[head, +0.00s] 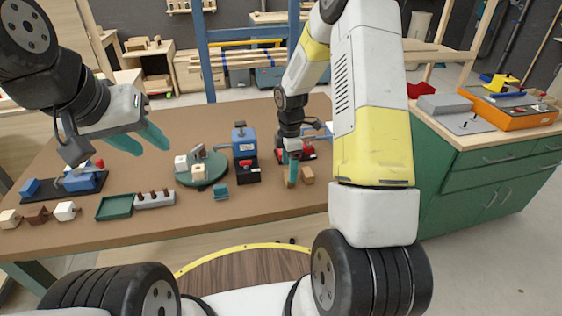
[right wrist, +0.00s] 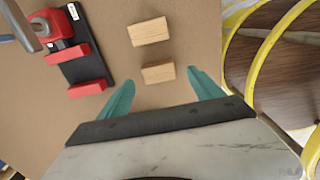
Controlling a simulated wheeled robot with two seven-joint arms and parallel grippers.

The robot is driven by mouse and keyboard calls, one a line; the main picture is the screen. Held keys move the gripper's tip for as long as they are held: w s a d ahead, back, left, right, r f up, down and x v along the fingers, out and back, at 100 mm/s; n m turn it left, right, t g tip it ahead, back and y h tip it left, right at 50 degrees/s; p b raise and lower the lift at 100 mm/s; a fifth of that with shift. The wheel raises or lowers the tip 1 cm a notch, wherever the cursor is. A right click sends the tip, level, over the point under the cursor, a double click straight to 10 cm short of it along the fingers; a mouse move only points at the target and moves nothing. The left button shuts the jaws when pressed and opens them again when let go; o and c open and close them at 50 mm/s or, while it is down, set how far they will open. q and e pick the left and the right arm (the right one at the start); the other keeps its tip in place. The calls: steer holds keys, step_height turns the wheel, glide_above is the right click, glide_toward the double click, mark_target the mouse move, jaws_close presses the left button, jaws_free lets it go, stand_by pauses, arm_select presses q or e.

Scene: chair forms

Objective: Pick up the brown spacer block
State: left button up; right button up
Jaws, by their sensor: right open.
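Two small wooden blocks lie apart on the brown tabletop below my right gripper. The nearer one in the right wrist view, a tan-brown block (right wrist: 158,73), lies between the open fingertips with a gap on each side. The other wooden block (right wrist: 149,30) lies just beyond the fingers. In the head view one brown block (head: 307,174) shows beside the right gripper (head: 292,168), whose teal fingers partly hide the other. I cannot tell by colour which is the brown spacer. My left gripper (head: 148,145) is open and empty above the table's left side.
A black fixture with red blocks (right wrist: 88,72) stands left of the fingers in the right wrist view. A blue machine (head: 244,150), a round green turntable (head: 202,172), a green tray (head: 114,207) and several small blocks occupy the table's middle and left.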

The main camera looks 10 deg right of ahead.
step_height(320, 180, down, 4)
steer(key=shift+w+d+f, duration=0.1)
steer(key=shift+f, duration=0.1)
steer(key=shift+c, duration=0.3)
steer(key=c, duration=1.4)
steer(key=shift+o, duration=0.2)
steer(key=shift+r, duration=0.1)
